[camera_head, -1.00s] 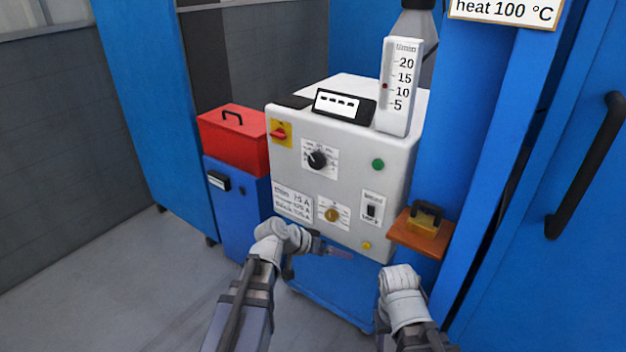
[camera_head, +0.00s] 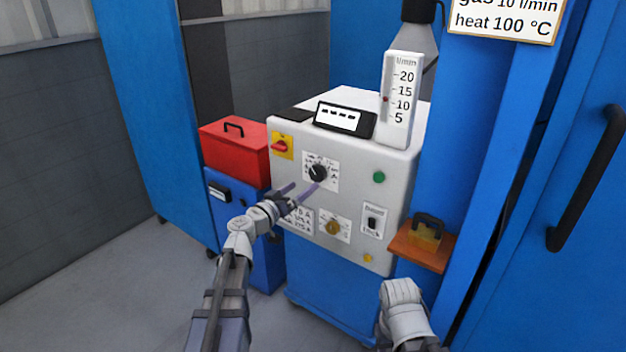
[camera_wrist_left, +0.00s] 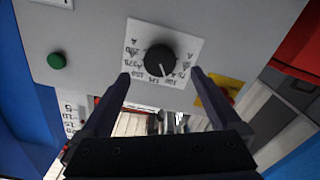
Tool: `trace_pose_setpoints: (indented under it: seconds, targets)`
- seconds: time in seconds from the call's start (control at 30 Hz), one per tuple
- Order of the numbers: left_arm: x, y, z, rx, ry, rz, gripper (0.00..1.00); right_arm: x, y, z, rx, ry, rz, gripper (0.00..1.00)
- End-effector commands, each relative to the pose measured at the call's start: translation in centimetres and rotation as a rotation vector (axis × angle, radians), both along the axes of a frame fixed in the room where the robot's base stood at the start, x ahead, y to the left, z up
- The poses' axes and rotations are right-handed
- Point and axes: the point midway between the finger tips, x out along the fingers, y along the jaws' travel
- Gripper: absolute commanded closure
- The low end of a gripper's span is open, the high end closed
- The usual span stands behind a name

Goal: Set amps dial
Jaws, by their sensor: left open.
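The amps dial (camera_head: 318,172) is a round black knob on a white scale plate, on the upper front of the grey machine. In the left wrist view the dial (camera_wrist_left: 160,60) appears upside down, with numbers and "A" around it. Its white pointer line points toward the bottom of that picture. My left gripper (camera_head: 303,188) is open and empty, its two fingers reaching toward the dial from below left. In the wrist view the fingertips (camera_wrist_left: 161,74) lie on both sides of the dial's lower edge; contact is not visible. My right gripper is hidden; only its arm's wrist shows.
The machine's front also bears a red switch (camera_head: 282,147), green button (camera_head: 379,177), yellow-brown knob (camera_head: 333,228) and black rocker switch (camera_head: 371,223). A red toolbox (camera_head: 234,150) stands left. A wooden shelf (camera_head: 421,251) with a padlock-like object juts out right.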

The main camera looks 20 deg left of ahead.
Motion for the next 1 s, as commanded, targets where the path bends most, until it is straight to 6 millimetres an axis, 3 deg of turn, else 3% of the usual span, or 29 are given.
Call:
trace_pose_setpoints:
  seconds: [0.4, 0.7, 1.0]
  targets:
    - [5.8, -2.1, 0.0, 0.0, 0.001, -0.003, 0.03, 0.0, 0.0, 0.0, 0.0, 0.0, 0.0, 0.5]
    - [6.1, -2.3, 0.0, 0.0, 0.001, -0.001, 0.03, 0.0, 0.0, 0.0, 0.0, 0.0, 0.0, 0.5]
    - [6.1, -2.3, 0.0, 0.0, 0.001, -0.001, 0.34, 0.0, 0.0, 0.0, 0.0, 0.0, 0.0, 0.5]
